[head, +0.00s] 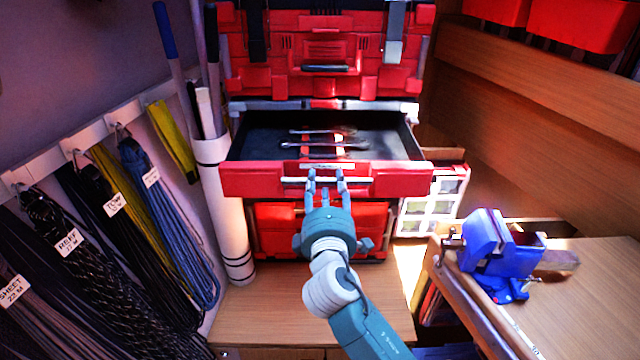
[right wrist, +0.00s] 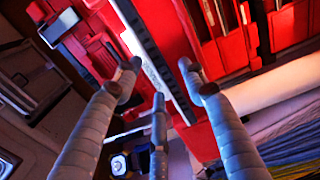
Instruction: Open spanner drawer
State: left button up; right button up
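The red spanner drawer (head: 245,179) is pulled out from the tool chest in the head view. Its dark interior holds a few long metal spanners (head: 325,144). A pale horizontal handle bar (head: 360,181) runs across its front below a small label. My right gripper (head: 326,174) is at the middle of this handle, with its fingers spread apart in front of the bar. In the right wrist view, the fingers (right wrist: 159,68) stand apart near a long red-and-dark edge; I cannot tell whether they touch the bar. My left gripper is not in view.
Labelled coiled lines (head: 165,215) hang on the left wall. A white tube (head: 225,215) with rods stands left of the drawer. A blue vise (head: 495,245) sits on the wooden bench (head: 590,300) at right. A white organiser (head: 432,205) stands beside the chest.

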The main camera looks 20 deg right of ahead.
jog(key=shift+s+a+f, duration=0.1)
jog(key=shift+s, duration=0.25)
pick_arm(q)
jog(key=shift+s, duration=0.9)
pick_arm(e)
jog(key=v, duration=1.1)
jog(key=shift+s, duration=0.15)
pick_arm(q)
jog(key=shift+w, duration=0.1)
pick_arm(e)
jog(key=shift+a, duration=0.15)
